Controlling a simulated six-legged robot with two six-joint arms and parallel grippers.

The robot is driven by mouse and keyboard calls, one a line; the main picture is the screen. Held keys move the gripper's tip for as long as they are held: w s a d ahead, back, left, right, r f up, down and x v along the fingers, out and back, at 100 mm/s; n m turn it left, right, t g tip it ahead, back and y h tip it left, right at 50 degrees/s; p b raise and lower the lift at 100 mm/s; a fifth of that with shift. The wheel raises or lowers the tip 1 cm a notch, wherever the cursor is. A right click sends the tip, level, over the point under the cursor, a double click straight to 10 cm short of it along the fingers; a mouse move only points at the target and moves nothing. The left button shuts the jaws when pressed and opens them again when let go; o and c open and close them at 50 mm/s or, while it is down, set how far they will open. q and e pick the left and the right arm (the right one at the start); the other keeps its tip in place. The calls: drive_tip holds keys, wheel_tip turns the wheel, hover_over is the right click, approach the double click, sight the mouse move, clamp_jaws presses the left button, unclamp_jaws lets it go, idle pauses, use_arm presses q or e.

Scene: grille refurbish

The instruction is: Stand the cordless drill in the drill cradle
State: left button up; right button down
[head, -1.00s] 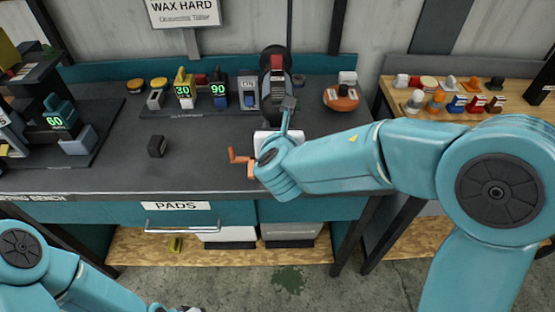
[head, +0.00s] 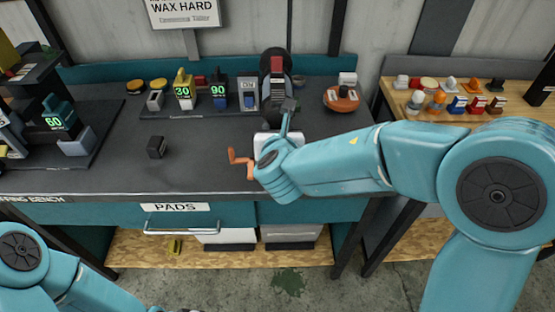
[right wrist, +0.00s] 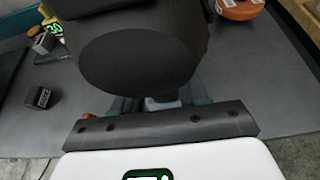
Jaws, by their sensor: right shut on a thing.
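My right gripper (right wrist: 160,103) reaches over the front of the bench, its teal fingers closed around a pale blue-grey part. A bulky dark rounded body (right wrist: 140,50) rises just beyond the fingers and covers their tips; I take it to be the cordless drill. In the head view a black rounded shape with a red patch (head: 276,66) stands behind my right wrist. An orange bracket-like part (head: 240,160) lies just left of that wrist near the bench edge; I cannot tell whether it is the drill cradle. My left arm shows at lower left, its fingers out of frame.
A small black block (head: 157,147) stands on the bench, with clear top around it. Numbered sanding tools (head: 184,91) stand on a rack behind. An orange-brown round tool (head: 341,98) stands at the back right. A wooden side table (head: 445,90) holds several small items.

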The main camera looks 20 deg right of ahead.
sight(277, 113)
drive_tip(key=shift+r, duration=0.15)
drive_tip(key=c, duration=0.5)
unclamp_jaws()
drive_tip(key=o, duration=0.5)
drive_tip(key=shift+f, duration=0.3)
drive_tip(key=shift+s+r, duration=0.1)
drive_tip(key=shift+s+a+r, duration=0.25)
drive_tip(key=shift+s+r, duration=0.1)
drive_tip(key=shift+s, duration=0.2)
drive_tip(key=p+v, duration=0.1)
drive_tip(key=v, duration=0.4)
drive_tip(key=shift+s+r, duration=0.1)
drive_tip(key=shift+s, duration=0.2)
